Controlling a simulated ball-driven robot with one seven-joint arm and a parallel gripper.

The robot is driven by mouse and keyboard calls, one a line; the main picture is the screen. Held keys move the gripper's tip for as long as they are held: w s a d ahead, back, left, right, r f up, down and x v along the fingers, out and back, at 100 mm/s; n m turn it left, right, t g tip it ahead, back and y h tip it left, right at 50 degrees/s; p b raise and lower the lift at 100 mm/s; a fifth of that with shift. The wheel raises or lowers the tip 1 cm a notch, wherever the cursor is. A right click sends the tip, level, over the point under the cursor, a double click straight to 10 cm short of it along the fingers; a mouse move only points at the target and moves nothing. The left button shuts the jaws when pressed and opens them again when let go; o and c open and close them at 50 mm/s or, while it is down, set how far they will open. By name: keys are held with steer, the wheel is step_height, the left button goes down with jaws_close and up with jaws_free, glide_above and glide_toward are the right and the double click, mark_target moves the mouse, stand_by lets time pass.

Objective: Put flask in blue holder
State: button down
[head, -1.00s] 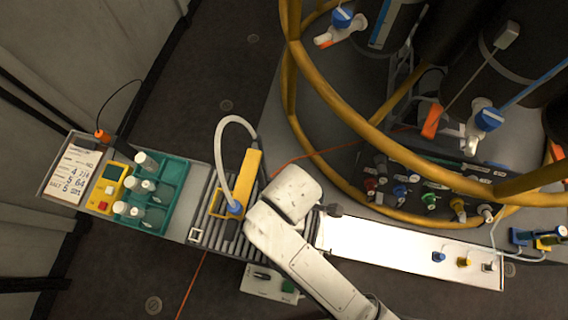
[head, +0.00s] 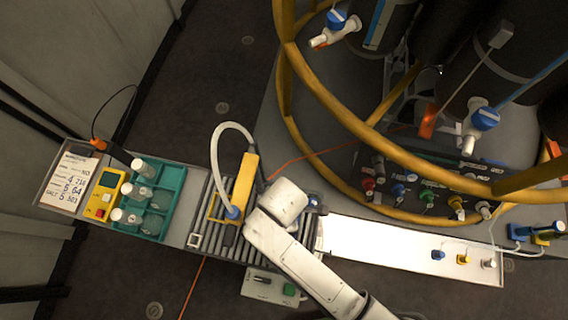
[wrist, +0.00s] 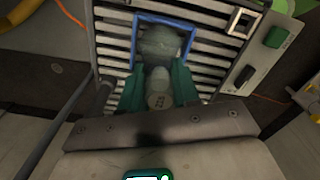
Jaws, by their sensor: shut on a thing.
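The flask (wrist: 161,43) has a grey rounded body and a pale cap with small print, seen in the wrist view. My gripper (wrist: 158,82) has green fingers and is shut on the flask at its neck. The blue holder (wrist: 134,44) is a square blue frame on the slatted deck. The flask's body shows inside the frame's outline; I cannot tell whether it is seated or still above the deck.
A teal rack (head: 176,187) with several capped bottles stands left, beside a yellow meter (head: 103,195). A yellow holder (head: 244,184) with a white hose stands on the slatted deck (head: 221,248). A control box (head: 262,285) lies below. A yellow tubular rail (head: 350,110) curves above right.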

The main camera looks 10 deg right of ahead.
steer(key=shift+f, duration=0.15)
steer(key=c, duration=0.8)
jaws_free()
step_height(320, 180, up, 12)
steer(key=shift+r, duration=0.15)
steer(key=s+d+m, duration=0.3)
steer(key=d+m, duration=0.6)
steer(key=d, duration=0.3)
steer(key=s+d+m+t, duration=0.1)
steer(key=s+d+m, duration=0.3)
steer(key=d+m, duration=0.6)
steer(key=d, duration=0.3)
steer(key=shift+s, duration=0.25)
steer(key=shift+d+r, duration=0.1)
